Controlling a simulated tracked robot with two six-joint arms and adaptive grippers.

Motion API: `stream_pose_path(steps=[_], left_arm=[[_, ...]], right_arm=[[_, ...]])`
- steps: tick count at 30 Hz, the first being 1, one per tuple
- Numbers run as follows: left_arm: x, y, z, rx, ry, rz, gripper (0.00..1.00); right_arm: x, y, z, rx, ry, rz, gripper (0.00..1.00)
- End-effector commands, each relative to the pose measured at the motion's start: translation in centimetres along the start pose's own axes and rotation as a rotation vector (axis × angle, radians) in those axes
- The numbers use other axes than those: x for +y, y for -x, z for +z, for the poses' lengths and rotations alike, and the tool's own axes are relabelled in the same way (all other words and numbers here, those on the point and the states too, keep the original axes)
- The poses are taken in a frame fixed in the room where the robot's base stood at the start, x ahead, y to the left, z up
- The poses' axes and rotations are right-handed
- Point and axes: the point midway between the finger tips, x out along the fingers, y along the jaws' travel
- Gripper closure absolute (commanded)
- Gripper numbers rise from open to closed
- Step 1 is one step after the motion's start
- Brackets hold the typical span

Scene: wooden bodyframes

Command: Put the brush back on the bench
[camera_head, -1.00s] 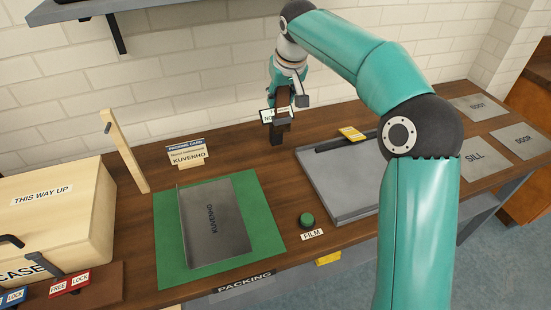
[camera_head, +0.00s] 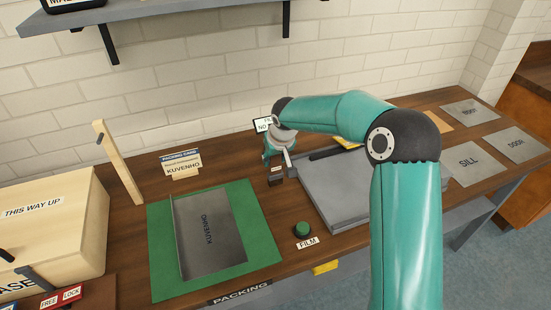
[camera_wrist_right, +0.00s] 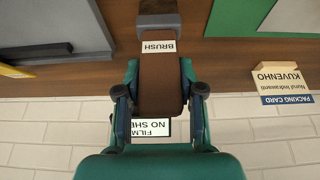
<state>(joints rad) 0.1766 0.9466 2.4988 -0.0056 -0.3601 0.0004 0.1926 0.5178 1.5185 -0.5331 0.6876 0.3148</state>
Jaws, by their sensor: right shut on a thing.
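The brush (camera_head: 276,181) is a dark block with a white label, low at the bench's back part in the head view, left of the grey tray. In the right wrist view the brush (camera_wrist_right: 160,88) shows a brown body, a label reading BRUSH and a dark grey end. My right gripper (camera_wrist_right: 160,74) is shut on the brown body, a finger on each side; it also shows in the head view (camera_head: 275,162). The wooden bench (camera_head: 130,235) lies under it. I cannot tell whether the brush touches the bench. My left gripper is not in view.
The grey tray (camera_head: 335,205) is close right of the brush. A KUVENHO packing card (camera_head: 182,166), a small sign (camera_head: 262,124) and a green button (camera_head: 302,229) stand nearby.

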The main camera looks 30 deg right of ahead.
Motion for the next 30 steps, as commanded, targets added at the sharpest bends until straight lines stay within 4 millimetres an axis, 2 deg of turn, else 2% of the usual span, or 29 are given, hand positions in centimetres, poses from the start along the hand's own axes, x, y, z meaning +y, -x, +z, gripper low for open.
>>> stream_pose_path(steps=[11,12,16,26,30], left_arm=[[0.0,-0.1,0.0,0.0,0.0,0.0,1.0],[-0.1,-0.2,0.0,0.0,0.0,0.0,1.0],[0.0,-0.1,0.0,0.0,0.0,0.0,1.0],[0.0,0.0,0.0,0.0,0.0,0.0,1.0],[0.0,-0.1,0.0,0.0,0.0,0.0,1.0]], right_arm=[[0.0,-0.7,0.2,0.002,0.0,-0.001,1.0],[-0.1,-0.8,0.3,0.001,0.0,-0.001,0.6],[-0.1,-0.7,0.3,0.001,0.0,-0.001,0.39],[0.0,-0.6,0.2,0.001,0.0,-0.001,0.37],[0.0,0.2,0.2,0.004,-0.001,0.0,0.37]])
